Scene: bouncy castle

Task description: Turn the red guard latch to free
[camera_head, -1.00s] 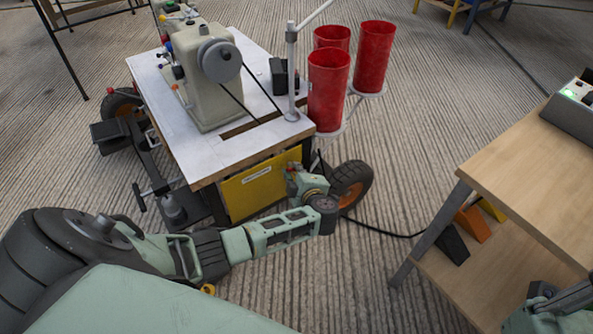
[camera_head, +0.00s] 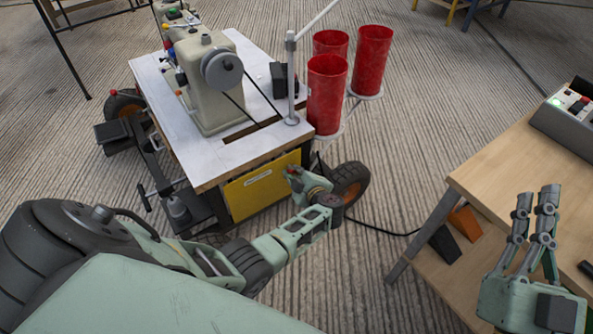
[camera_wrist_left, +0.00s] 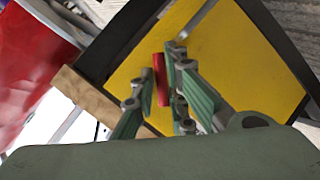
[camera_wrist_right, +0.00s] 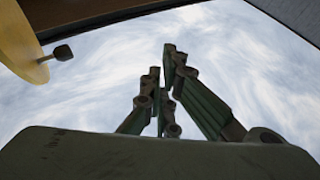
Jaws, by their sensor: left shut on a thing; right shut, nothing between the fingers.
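The red guard latch (camera_wrist_left: 161,80) shows in the left wrist view as a short red bar in front of a yellow panel (camera_wrist_left: 240,60). My left gripper (camera_wrist_left: 160,72) is shut on it, with a finger on each side. In the head view my left gripper (camera_head: 297,176) is at the front of the sewing machine table, by the yellow panel (camera_head: 255,190); the latch is mostly hidden there. My right gripper (camera_head: 536,200) is raised over the wooden table at the right, shut and empty. It also shows in the right wrist view (camera_wrist_right: 162,65).
A sewing machine (camera_head: 210,85) stands on the white-topped table (camera_head: 245,150). Red bins (camera_head: 327,95) stand beside it. A tyre (camera_head: 350,183) is right of my left gripper. A wooden table (camera_head: 510,165) with a control box (camera_head: 568,115) is at the right.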

